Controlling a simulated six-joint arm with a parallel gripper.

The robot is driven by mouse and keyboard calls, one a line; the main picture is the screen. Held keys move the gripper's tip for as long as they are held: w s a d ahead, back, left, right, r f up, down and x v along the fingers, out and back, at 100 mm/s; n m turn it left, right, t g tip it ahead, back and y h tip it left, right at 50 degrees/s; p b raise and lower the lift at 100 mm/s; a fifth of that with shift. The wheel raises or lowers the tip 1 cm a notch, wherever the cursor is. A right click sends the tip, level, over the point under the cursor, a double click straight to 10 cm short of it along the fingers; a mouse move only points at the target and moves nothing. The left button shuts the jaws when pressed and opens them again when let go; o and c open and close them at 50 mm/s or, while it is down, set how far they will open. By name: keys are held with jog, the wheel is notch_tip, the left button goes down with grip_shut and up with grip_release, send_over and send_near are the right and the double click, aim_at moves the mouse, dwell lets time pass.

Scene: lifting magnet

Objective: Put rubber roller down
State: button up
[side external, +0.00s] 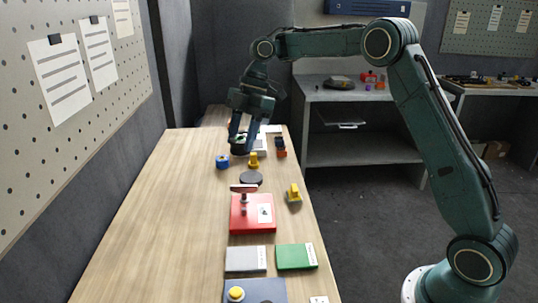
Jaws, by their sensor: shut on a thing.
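My gripper (241,148) is over the far part of the wooden table, pointing down. It is shut on a small dark thing, which looks like the rubber roller (237,150). The fingers hide part of it, and I cannot tell whether it touches the table. A blue round piece (222,162) lies just to the left and nearer the camera. A yellow piece on a dark base (254,160) stands to the right, close to the gripper.
Another yellow piece (294,193) is near the right edge. Grey (246,259) and green (296,257) boxes lie in front. The left of the wooden table (165,220) is clear.

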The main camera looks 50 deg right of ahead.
jog(key=shift+w+d+m+t, duration=0.35)
jog(key=shift+w+m, duration=0.4)
jog(key=shift+m, duration=0.15)
jog(key=w+d+m+t+h, duration=0.3)
jog(key=w+d+m, duration=0.6)
jog(key=d+m, duration=0.4)
jog(key=shift+w+d+r+m+t+h, duration=0.3)
jog(key=shift+m+h, duration=0.4)
jog(key=shift+m, duration=0.9)
jog(key=shift+s+a+f, duration=0.1)
jog(key=shift+a+f, duration=0.05)
notch_tip(320, 180, down, 16)
jog(key=shift+r, duration=0.15)
jog(key=shift+f, duration=2.15)
